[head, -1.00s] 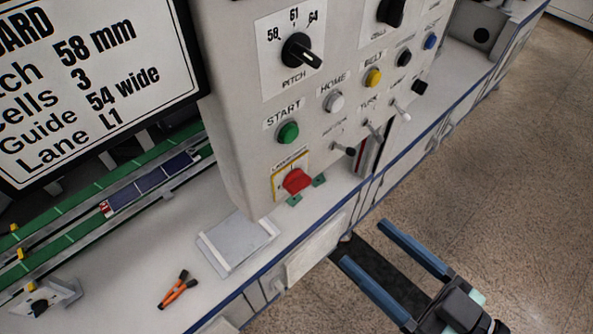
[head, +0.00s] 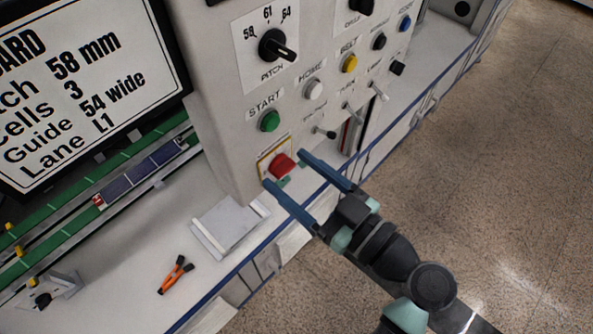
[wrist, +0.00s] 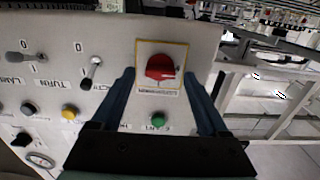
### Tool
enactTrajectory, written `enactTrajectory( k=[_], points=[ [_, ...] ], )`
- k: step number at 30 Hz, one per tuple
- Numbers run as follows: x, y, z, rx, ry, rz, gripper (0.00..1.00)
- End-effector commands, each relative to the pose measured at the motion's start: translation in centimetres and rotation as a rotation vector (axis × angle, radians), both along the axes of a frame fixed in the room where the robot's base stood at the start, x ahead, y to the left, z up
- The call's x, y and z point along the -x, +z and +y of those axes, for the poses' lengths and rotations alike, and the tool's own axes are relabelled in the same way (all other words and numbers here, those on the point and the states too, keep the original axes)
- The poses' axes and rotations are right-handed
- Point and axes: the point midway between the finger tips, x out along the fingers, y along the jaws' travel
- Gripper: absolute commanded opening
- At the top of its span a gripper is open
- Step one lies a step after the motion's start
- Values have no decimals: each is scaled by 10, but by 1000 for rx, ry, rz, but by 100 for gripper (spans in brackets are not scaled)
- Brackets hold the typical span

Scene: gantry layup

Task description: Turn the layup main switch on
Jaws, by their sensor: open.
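The main switch is a red rotary knob (head: 282,164) on a yellow-edged plate, low on the light grey control panel (head: 225,150). My gripper (head: 284,168) is open, with its two long blue fingers pointing at the panel on either side of the knob in the head view. In the wrist view the red knob (wrist: 160,68) lies between and beyond the fingertips (wrist: 160,75), with a clear gap on both sides. I see no contact with it. The label by the knob is too small to read.
A green START button (head: 269,121) sits just above the switch, with a white HOME button (head: 313,90) and small toggle levers (head: 325,133) to the right. A grey tray (head: 230,222) and orange-handled pliers (head: 175,275) lie on the bench below. A sign (head: 80,85) stands at left.

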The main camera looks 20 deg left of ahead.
Motion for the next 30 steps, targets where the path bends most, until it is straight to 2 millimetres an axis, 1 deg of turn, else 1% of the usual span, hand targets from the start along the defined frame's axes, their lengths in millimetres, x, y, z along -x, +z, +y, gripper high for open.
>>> enactTrajectory(
  k=[2,5,9,14,15,23,30],
  points=[
    [0,0,0,0,0,0,78],
    [0,0,0,0,0,0,61],
    [0,0,0,0,0,0,36],
    [0,0,-1,0,0,0,7],
    [0,0,-1,0,0,0,0],
    [0,0,-1,-5,0,14,0],
    [0,1,-1,-38,0,105,0]
  ],
)
